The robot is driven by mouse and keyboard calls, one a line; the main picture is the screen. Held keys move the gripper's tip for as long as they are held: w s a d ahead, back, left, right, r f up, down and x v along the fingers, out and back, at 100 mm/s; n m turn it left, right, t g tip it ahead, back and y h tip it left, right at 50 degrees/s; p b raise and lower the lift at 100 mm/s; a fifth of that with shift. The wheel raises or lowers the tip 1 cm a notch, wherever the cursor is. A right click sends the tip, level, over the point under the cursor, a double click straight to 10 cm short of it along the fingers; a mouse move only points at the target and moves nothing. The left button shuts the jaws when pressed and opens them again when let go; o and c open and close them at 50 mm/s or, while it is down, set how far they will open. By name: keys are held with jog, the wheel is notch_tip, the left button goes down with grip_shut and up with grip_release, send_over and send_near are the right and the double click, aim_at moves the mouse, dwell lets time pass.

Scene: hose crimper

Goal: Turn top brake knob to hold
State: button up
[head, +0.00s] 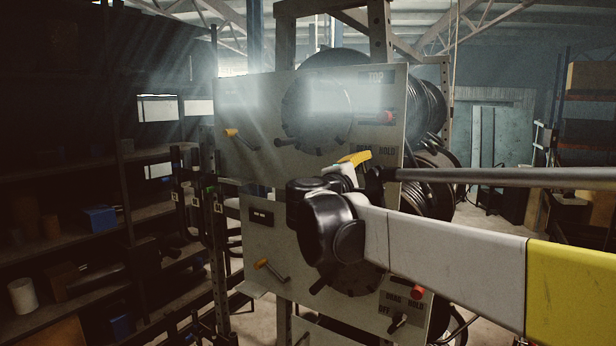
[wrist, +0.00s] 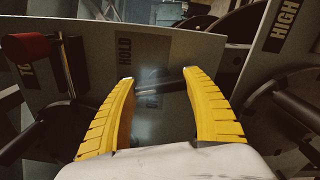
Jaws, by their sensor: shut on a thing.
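The upper panel (head: 255,165) carries a TOP label (head: 376,77) and a DRAG/HOLD label (head: 377,150). My gripper (head: 358,160) is at that label's lower edge and covers the knob's place in the head view. In the wrist view my gripper (wrist: 158,76) has its yellow fingers spread around a dark bar-like part, which looks like the top brake knob (wrist: 172,84). The HOLD lettering (wrist: 125,50) shows left of the fingertips, and the DRAG lettering lies partly behind the bar. The knob's exact pointing is hard to read.
A red-handled crank (wrist: 30,47) stands left of the fingers in the wrist view. The lower panel has its own OFF/DRAG/HOLD knob (head: 397,322) and a red handle (head: 417,293). Black hose coils (head: 428,107) hang behind. Shelves (head: 60,235) stand at left.

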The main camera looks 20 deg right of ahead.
jog(key=m+b, duration=0.1)
jog(key=m, duration=0.3)
jog(key=shift+m, duration=0.3)
jog(key=m+b, duration=0.1)
jog(key=m, duration=0.3)
jog(key=shift+m, duration=0.3)
jog(key=o, duration=1.2)
jog(key=v, duration=1.2)
jog(key=shift+s, duration=0.1)
